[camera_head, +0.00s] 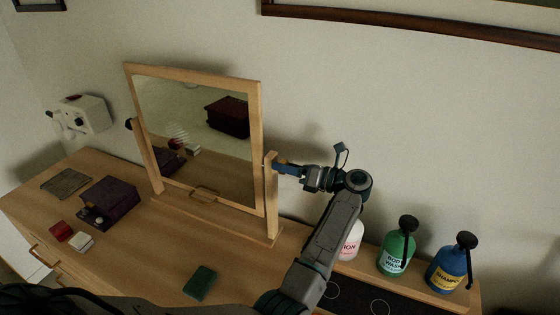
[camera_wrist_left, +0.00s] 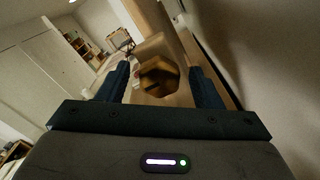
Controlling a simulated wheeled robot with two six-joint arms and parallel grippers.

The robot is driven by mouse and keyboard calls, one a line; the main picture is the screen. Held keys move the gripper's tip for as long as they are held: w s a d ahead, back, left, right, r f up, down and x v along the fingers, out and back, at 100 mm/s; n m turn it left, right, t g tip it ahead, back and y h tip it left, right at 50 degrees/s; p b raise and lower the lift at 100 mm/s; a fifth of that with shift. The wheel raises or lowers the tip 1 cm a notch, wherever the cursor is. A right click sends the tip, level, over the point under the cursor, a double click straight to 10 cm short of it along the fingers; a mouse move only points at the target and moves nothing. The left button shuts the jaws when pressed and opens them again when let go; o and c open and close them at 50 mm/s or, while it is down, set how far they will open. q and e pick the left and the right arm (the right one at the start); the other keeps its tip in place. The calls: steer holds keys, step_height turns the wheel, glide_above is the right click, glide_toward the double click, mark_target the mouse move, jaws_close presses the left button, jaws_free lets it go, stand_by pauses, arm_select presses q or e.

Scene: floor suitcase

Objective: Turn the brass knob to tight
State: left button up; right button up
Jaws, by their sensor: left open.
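A mirror (camera_head: 262,130) in a pale wooden frame stands on the dresser, held between two upright posts. The brass knob (camera_wrist_left: 160,78) is a dark golden faceted knob at the mirror's post in the left wrist view. In the head view it is hidden by my left gripper (camera_head: 281,168), which reaches in from the right to the right post (camera_head: 271,208). In the left wrist view my left gripper (camera_wrist_left: 158,84) is open, with one finger on each side of the knob. Contact between fingers and knob cannot be told. My right gripper is out of view.
Several pump bottles, including a green one (camera_head: 396,250) and a blue one (camera_head: 450,266), stand right of my left arm. A dark purple box (camera_head: 110,198) and a green block (camera_head: 200,283) lie on the dresser (camera_head: 150,265). The wall is close behind.

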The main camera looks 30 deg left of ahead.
arm_select(q)
steer(key=shift+s+d, duration=0.1)
steer(key=c, duration=1)
